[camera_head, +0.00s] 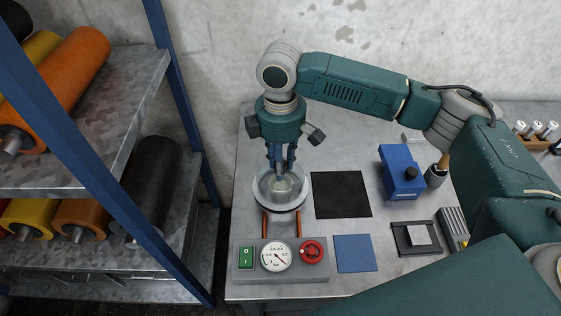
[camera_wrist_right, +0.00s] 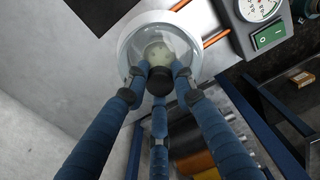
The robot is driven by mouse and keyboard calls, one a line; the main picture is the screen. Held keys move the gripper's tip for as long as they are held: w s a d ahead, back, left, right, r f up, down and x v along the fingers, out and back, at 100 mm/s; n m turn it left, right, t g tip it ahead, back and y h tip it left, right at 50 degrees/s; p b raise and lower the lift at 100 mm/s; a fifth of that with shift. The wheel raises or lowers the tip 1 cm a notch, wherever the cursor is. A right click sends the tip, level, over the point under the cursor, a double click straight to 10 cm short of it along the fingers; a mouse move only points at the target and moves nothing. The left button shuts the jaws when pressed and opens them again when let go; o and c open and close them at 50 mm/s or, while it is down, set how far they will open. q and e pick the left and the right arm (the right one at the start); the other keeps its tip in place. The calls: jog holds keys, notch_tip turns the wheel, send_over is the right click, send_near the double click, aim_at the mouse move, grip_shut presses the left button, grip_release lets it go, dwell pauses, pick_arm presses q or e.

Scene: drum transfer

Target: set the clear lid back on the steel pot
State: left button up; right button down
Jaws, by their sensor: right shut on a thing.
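The steel pot (camera_head: 288,208) stands at the left part of the metal table, behind the gauge box. The clear lid (camera_head: 266,184) is a see-through dome directly over the pot; I cannot tell whether its rim touches the pot all round. My right gripper (camera_head: 281,168) points down from above. Its blue fingers are shut on the lid's dark knob, seen in the right wrist view (camera_wrist_right: 160,82). The clear lid (camera_wrist_right: 135,50) also shows there, beyond the fingertips. The fingers partly hide the lid and the pot. My left gripper is not in view.
A control box (camera_head: 240,272) with gauge and red button sits in front, joined by copper pipes. A black mat (camera_head: 341,195), blue box (camera_head: 401,172) and blue square (camera_head: 355,254) lie to the right. A shelf (camera_head: 110,120) with rolls stands left, behind a blue post.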

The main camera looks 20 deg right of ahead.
jog(key=shift+f, duration=0.2)
jog(key=shift+f, duration=0.3)
jog(key=c, duration=1.4)
grip_release()
jog(key=shift+c, duration=0.2)
jog(key=shift+r, duration=0.15)
notch_tip(320, 180, up, 13)
jog(key=b, duration=0.3)
